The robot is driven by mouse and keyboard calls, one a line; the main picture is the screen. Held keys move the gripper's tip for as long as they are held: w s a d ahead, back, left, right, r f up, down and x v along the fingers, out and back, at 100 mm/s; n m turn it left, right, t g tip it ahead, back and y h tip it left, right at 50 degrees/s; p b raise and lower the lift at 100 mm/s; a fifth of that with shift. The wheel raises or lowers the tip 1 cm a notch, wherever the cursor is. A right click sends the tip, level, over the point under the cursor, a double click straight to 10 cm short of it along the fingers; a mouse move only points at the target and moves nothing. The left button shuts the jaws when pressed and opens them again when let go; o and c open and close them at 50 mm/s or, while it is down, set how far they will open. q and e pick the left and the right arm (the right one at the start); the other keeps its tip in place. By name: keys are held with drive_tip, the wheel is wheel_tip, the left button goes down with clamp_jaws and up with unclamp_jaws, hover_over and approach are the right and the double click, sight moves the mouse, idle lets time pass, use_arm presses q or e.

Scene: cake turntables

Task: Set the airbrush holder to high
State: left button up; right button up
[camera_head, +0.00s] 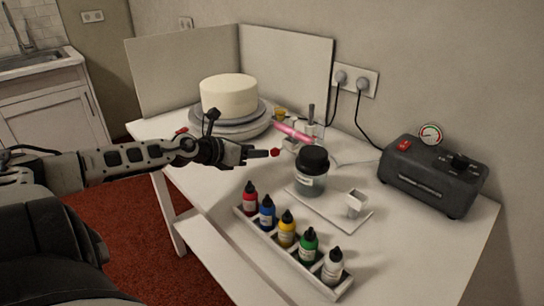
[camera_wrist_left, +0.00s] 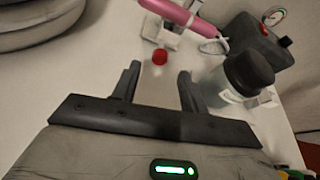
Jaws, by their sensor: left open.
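The airbrush holder (camera_head: 311,130) is a small pale stand on the table beside the cake turntable, and a pink airbrush (camera_head: 293,132) rests in it. In the left wrist view the holder's pale body (camera_wrist_left: 158,30) is partly cut off at the top edge, with the airbrush (camera_wrist_left: 182,12) across it. A red knob (camera_head: 275,152) shows at the holder's near side. My left gripper (camera_head: 262,153) is open and empty, pointing at the knob. In the wrist view the knob (camera_wrist_left: 160,57) lies just ahead of and between the fingertips (camera_wrist_left: 157,73). My right gripper is out of view.
A dark-lidded jar (camera_head: 311,172) stands close to the right of my left fingers. A white cake (camera_head: 229,96) on its turntable is behind. A rack of paint bottles (camera_head: 286,229) is in front. A black compressor (camera_head: 433,177) stands at the right.

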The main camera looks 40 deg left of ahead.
sight(272, 150)
use_arm(q)
drive_tip(key=shift+x, duration=3.5)
drive_tip(key=shift+r, duration=0.1)
clamp_jaws()
